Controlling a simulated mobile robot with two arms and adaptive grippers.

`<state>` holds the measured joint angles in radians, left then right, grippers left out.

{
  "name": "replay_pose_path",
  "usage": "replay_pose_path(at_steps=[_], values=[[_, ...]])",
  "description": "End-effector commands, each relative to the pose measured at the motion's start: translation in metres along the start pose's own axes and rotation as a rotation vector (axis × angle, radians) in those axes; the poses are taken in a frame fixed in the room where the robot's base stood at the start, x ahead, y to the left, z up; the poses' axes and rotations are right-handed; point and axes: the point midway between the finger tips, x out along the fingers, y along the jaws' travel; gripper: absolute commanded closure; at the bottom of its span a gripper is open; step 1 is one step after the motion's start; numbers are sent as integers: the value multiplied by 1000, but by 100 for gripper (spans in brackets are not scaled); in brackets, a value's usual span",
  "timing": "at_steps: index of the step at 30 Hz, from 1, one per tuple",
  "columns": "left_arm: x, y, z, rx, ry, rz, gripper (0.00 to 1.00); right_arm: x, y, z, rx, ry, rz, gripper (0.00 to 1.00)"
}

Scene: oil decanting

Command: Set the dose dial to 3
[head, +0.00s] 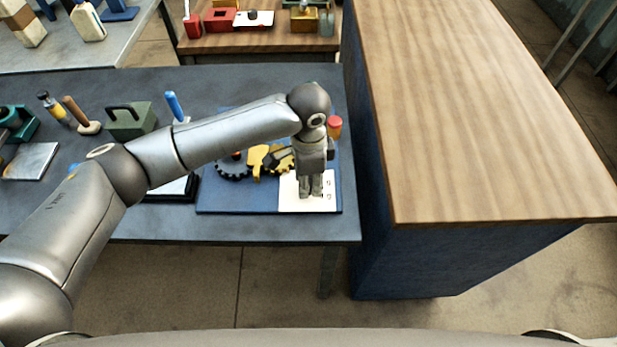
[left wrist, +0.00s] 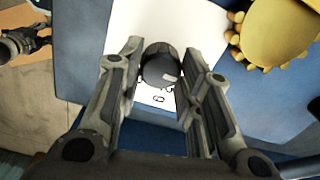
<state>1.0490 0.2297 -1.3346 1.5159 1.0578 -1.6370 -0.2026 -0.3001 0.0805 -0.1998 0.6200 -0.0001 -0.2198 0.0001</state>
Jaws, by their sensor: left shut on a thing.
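My left gripper (head: 311,190) points down over the white dial plate (head: 320,205) at the right end of a blue board (head: 235,206). In the left wrist view its two fingers (left wrist: 161,58) are shut on the dark round dose dial (left wrist: 158,66), one on each side. A pale pointer mark shows on the dial's lower right edge, near small printed figures; a 0 is readable below the dial. Other figures are partly hidden, so I cannot tell the exact setting. In the head view the gripper hides the dial. My right gripper is not in view.
Beside the gripper, the board carries a yellow toothed part (head: 256,162) and a black gear (head: 231,168). A red-topped thing (head: 334,124) stands behind the gripper. A green box (head: 130,122) stands further left. A wooden-topped counter (head: 480,120) on the right is bare.

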Motion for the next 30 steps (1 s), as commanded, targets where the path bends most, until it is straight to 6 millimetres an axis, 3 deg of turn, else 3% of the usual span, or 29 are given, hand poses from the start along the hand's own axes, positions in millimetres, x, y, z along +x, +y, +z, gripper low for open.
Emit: replay_pose_path(at_steps=[8,30], values=[[-3,1,0,164,1,1,91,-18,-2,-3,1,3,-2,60],[-2,3,0,860,2,-1,91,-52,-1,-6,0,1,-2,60]])
